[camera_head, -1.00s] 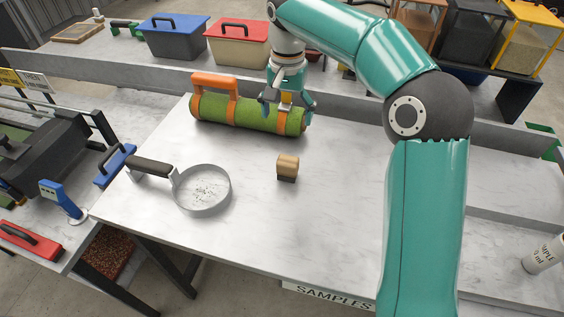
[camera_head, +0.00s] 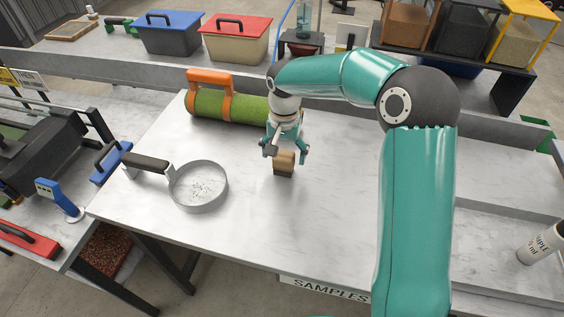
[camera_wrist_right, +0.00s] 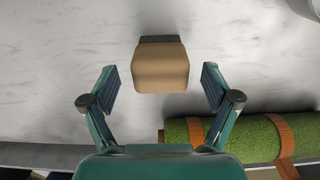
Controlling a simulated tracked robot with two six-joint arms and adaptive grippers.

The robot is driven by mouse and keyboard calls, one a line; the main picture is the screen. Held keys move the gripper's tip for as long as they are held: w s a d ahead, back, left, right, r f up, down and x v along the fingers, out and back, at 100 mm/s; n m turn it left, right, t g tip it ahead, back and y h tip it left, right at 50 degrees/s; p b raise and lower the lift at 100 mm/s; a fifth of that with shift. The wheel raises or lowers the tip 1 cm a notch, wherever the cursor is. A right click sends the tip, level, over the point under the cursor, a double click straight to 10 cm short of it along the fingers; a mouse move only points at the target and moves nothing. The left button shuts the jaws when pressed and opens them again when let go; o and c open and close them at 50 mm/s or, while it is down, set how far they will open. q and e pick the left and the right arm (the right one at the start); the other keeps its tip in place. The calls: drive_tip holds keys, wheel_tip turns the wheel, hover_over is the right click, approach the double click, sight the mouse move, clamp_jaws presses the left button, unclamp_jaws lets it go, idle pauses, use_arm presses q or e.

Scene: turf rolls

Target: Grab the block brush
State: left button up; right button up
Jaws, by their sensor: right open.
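The block brush (camera_head: 284,168), a small block with a tan wooden top and a dark underside, stands on the white marbled table. My right gripper (camera_head: 287,156) is above it in the head view and covers part of its top. In the right wrist view the brush (camera_wrist_right: 161,68) lies between and a little beyond the open fingers of my right gripper (camera_wrist_right: 161,88). No finger touches it there. My left gripper is not in view.
A green turf roll (camera_head: 225,105) with orange straps and handle lies behind the brush. A round sieve pan (camera_head: 222,190) with a dark handle is to the left. The table (camera_head: 330,220) is clear in front of the brush.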

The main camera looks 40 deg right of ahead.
drive_tip(key=shift+f, duration=0.55)
drive_tip(key=c, duration=1.3)
drive_tip(key=shift+r, duration=0.15)
